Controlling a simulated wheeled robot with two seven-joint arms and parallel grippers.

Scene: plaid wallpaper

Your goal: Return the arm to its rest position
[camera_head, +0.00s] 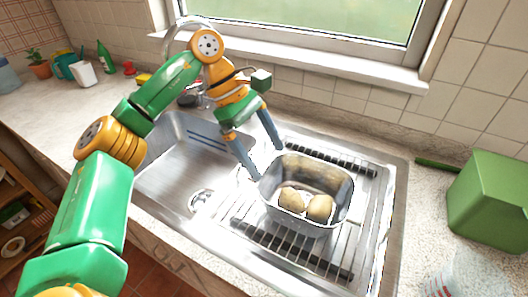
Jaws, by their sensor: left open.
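My left arm comes in from the left, in green and orange, and reaches over the sink. My left gripper (268,162) has its two grey-blue fingers apart and pointing down, with nothing between them that I can make out. Its fingertips are near the far left rim of a metal pan (280,214); I cannot tell whether they touch it. The pan holds roundish tan items that look like potatoes (320,207) and stands on the rack of the drainboard. My right gripper is not in view.
The sink basin (170,170) lies left of the pan, with a faucet (180,35) behind it. A green box (488,200) stands on the right counter. A plant (38,62), a green bottle (105,57) and a white cup (84,74) stand at the back left. The front left counter is clear.

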